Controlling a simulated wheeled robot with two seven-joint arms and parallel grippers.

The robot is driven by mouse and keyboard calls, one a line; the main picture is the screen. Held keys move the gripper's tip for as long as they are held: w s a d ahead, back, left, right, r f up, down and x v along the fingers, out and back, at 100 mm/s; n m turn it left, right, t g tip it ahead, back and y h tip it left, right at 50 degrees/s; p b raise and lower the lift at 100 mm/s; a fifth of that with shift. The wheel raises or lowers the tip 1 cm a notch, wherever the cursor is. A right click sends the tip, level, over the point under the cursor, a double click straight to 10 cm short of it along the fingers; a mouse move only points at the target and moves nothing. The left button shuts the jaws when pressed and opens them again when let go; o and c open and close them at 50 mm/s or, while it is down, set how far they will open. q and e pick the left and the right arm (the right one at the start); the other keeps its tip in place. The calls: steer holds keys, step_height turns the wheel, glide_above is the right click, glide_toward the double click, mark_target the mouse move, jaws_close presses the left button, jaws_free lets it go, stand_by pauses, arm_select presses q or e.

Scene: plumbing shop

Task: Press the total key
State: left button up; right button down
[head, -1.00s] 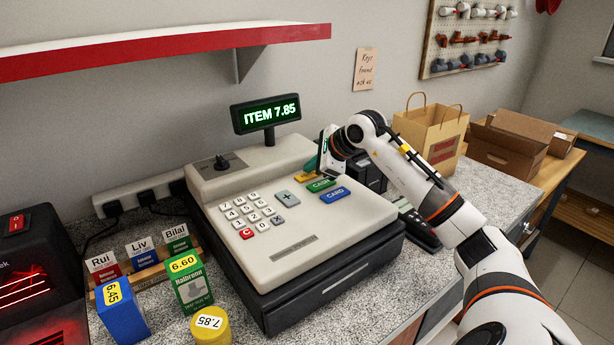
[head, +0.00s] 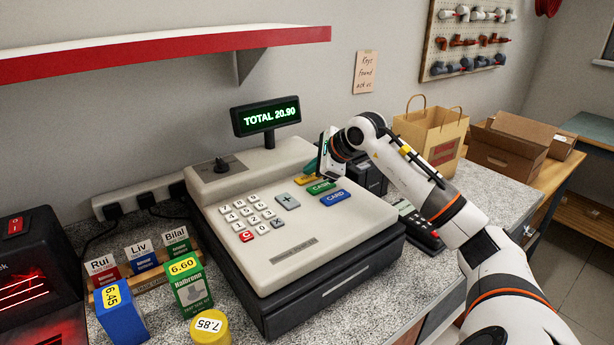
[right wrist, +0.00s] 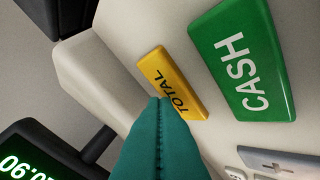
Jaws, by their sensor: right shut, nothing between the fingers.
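The cash register (head: 230,225) stands on the counter, its display (head: 267,115) reading "TOTAL 20.90". The yellow total key (head: 306,179) is partly hidden behind my right gripper in the head view; the right wrist view shows the key (right wrist: 171,78) lettered TOTAL. My right gripper (head: 312,166) is shut, with nothing held, its teal fingertips at the total key. In the right wrist view the fingertips (right wrist: 160,102) overlap the key's lower edge; whether they touch it I cannot tell. My left gripper is not in view.
The green CASH key (head: 321,186) and blue CARD key (head: 333,196) lie close to the total key. A card terminal (head: 421,230) is right of the register. Priced boxes (head: 122,310) and a yellow tub (head: 210,327) stand at front left. A paper bag (head: 432,140) stands behind.

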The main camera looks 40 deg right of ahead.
mark_target(312, 179)
steer(key=shift+r, duration=0.3)
step_height(312, 179, up, 6)
steer(key=p, duration=0.4)
steer(key=shift+f, duration=0.1)
stand_by(0.8)
